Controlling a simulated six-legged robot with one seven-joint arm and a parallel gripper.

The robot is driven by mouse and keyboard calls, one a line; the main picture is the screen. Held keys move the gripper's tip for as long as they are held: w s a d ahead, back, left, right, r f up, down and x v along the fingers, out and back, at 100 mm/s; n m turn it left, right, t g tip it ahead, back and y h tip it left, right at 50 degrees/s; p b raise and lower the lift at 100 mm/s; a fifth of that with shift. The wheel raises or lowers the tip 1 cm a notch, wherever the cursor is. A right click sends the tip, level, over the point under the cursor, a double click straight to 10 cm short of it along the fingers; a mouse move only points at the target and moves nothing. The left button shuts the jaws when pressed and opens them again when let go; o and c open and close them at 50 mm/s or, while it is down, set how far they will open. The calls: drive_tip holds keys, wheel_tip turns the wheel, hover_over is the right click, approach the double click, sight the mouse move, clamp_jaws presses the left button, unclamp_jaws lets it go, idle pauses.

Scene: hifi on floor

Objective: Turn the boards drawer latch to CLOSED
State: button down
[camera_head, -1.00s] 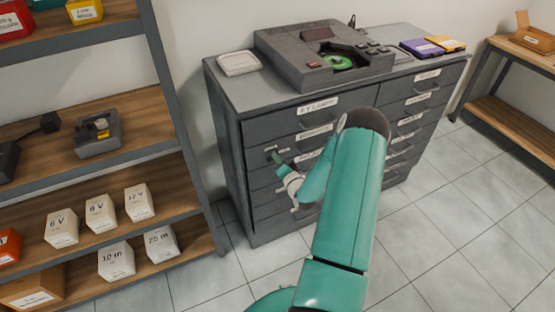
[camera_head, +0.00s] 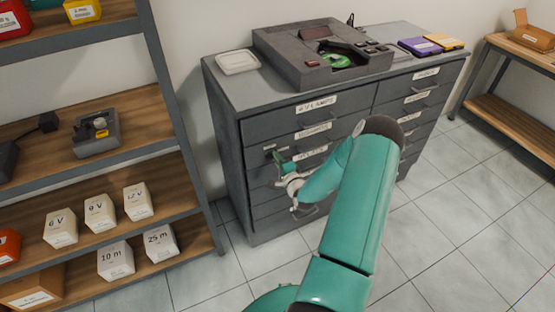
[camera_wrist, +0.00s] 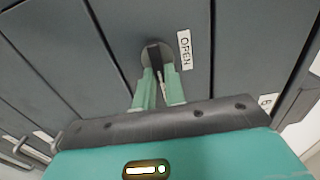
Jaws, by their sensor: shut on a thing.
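The boards drawer latch (camera_wrist: 152,54) is a dark handle on a round grey plate on a grey drawer front. A white label reading OPEN (camera_wrist: 185,50) sits just right of it in the wrist view. My gripper (camera_wrist: 158,78) has its two green fingers on either side of the latch handle, shut on it. In the head view my gripper (camera_head: 277,157) is at the left side of the cabinet's (camera_head: 228,150) front, and the latch is too small there to make out well. No CLOSED label can be seen.
A dark grey device (camera_head: 320,55) with a green disc stands on the cabinet top, beside a white tray (camera_head: 238,63) and purple and yellow boxes. A shelf (camera_head: 165,165) with several boxes stands close on the left. The tiled floor (camera_head: 450,240) at right is clear.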

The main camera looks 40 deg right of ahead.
idle(0.3)
drive_tip(key=c, duration=1.5)
unclamp_jaws()
drive_tip(key=shift+o, duration=0.2)
drive_tip(key=v, duration=1.4)
drive_tip(key=shift+w, duration=0.15)
